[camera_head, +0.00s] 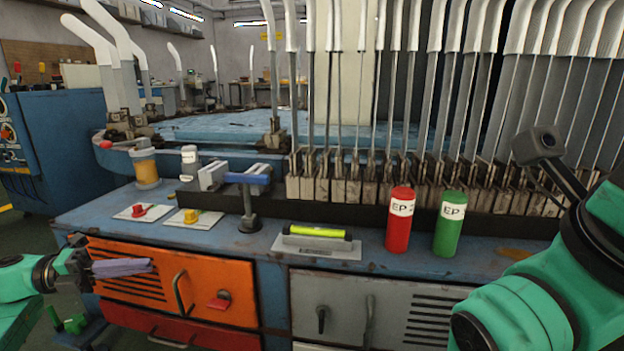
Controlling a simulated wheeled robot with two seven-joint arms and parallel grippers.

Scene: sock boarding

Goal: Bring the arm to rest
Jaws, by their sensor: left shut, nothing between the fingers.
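My left gripper (145,266) comes in low from the left in the head view. Its long grey-purple fingers lie together, shut and empty, pointing right in front of the orange drawer (228,284). My right arm (520,305), green and black, fills the lower right corner. A dark camera-like box (540,145) on a thin bracket sticks up from that arm. The right gripper's fingers do not show.
The blue workbench (100,212) carries a red bottle (399,225), a green bottle (449,230), a level on a grey plate (316,244) and a blue-topped stand (249,205). White sock boards (415,30) stand in rows behind. Bench space shows between the stand and plate.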

